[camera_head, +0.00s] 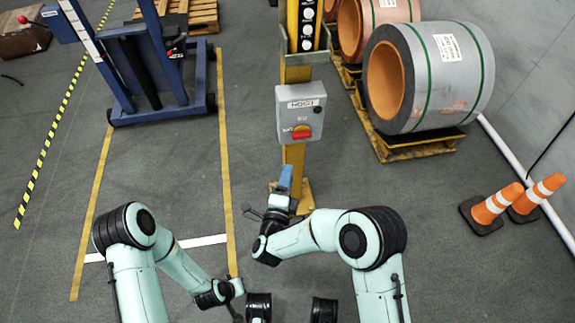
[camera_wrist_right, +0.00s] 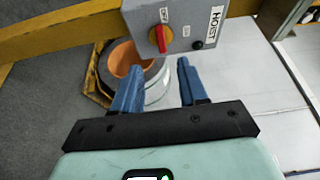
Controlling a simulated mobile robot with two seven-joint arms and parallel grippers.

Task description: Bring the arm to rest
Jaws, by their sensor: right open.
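My right gripper (camera_head: 285,178) shows small in the head view, in front of the yellow post and below the grey HOIST switch box (camera_head: 301,112). In the right wrist view its two blue fingers (camera_wrist_right: 160,66) stand apart with nothing between them, so it is open and empty. The HOIST box (camera_wrist_right: 185,18) shows beyond the fingertips there, with a red knob (camera_wrist_right: 160,38) on a yellow plate. The fingers look clear of the box. My left arm (camera_head: 175,265) is bent low at the bottom left; its gripper fingers do not show.
A yellow post (camera_head: 293,160) carries the box. Two orange cones (camera_head: 497,204) stand at the lower right. A blue lift frame (camera_head: 165,110) stands at the upper left.

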